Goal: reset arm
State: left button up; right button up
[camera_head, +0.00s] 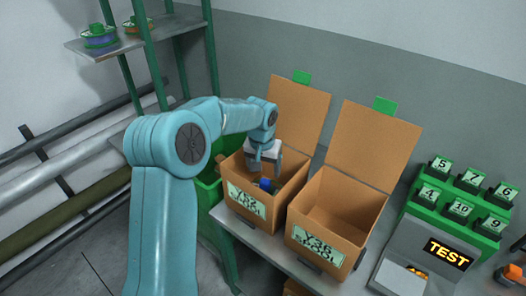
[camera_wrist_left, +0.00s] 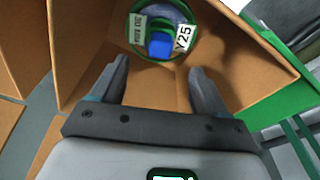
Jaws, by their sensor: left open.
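My left gripper (camera_head: 263,170) is at the opening of the left open cardboard box (camera_head: 240,204). In the left wrist view its two fingers (camera_wrist_left: 159,70) stand apart with nothing between them. Beyond the fingertips, a round green spool (camera_wrist_left: 184,18) with a blue centre and white labels, one reading Y25, lies inside the box. It looks apart from the fingers. In the head view only a bit of the spool's blue part (camera_head: 265,184) shows beside the gripper.
A second open cardboard box (camera_head: 312,239) stands to the right and looks empty. Further right is a green-and-grey tester (camera_head: 428,240) showing TEST, with numbered blocks (camera_head: 440,163) behind. A green-posted shelf (camera_head: 115,45) at upper left carries two spools. Pipes run along the left wall.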

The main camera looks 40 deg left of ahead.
pick_arm(q)
notch_tip(320, 180, up, 9)
jog(key=s, duration=0.1)
jog(key=shift+d, duration=0.3)
jog(key=shift+s, duration=0.2)
